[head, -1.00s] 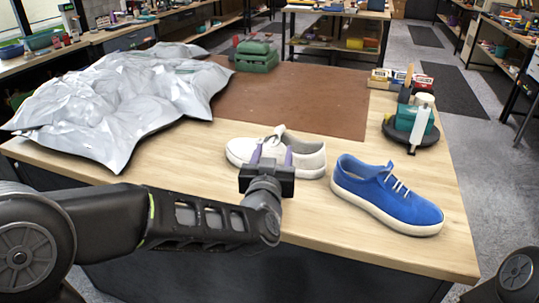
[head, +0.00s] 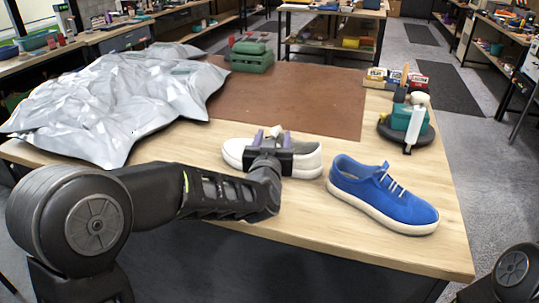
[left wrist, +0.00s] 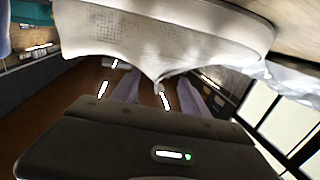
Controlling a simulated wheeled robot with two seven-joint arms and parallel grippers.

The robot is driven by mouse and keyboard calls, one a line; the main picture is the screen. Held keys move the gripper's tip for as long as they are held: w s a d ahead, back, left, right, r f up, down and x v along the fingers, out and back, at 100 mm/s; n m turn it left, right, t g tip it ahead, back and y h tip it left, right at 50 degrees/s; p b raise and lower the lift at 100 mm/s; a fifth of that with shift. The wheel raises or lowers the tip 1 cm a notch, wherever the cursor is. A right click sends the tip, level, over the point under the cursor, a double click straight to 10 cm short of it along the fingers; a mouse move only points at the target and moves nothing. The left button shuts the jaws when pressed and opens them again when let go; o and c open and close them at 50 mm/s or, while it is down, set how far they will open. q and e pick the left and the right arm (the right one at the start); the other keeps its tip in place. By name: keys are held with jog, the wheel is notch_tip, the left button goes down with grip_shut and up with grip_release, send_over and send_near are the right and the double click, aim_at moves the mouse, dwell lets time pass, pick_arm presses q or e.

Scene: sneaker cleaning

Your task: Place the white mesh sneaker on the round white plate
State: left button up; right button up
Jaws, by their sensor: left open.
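The white mesh sneaker (head: 308,161) lies on the wooden table near its front edge, toe and heel pointing left and right. My left gripper (head: 268,138) is open over the middle of the sneaker and hides part of it. In the left wrist view the sneaker (left wrist: 165,35) fills the top, very close to the open fingers (left wrist: 155,92). I cannot tell whether they touch it. I see no round white plate in these views. My right gripper is out of view.
A blue sneaker (head: 382,195) lies just right of the white one. A crumpled silver sheet (head: 110,100) covers the table's left. A brown mat (head: 290,100) lies behind, mostly bare. A green case (head: 250,57) stands at the back. A dark round tray (head: 385,131) holds bottles at right.

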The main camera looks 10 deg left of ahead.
pick_arm(q)
jog(key=shift+w, duration=0.1)
jog(key=shift+c, duration=0.4)
grip_shut()
dwell(0.5)
dwell(0.9)
